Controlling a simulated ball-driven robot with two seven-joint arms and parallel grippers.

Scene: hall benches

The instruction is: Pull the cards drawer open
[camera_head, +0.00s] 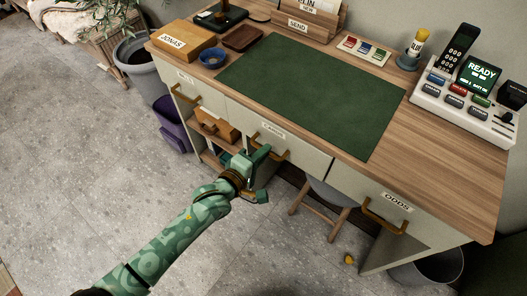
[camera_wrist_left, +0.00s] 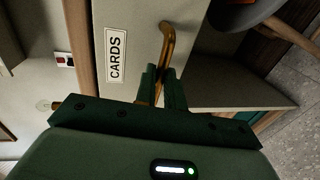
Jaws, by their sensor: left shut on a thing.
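The cards drawer (camera_head: 300,150) is in the desk front below the green mat, with a CARDS label and a brass bar handle (camera_head: 283,152). In the left wrist view the pale drawer front (camera_wrist_left: 135,25) fills the upper middle, with the label beside the handle (camera_wrist_left: 168,45). My left gripper (camera_head: 264,156) is at this handle. In the wrist view its green fingers (camera_wrist_left: 161,80) are closed around one part of the brass bar. I see no clear gap behind the drawer front; it looks shut or nearly so. My right gripper is not in view.
An ODDS drawer (camera_head: 395,203) is to the right, another handled drawer (camera_head: 185,85) to the left. A stool (camera_head: 325,193) stands under the desk. Shelves with a wooden box (camera_head: 217,124) and a purple bin (camera_head: 172,125) are at the left.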

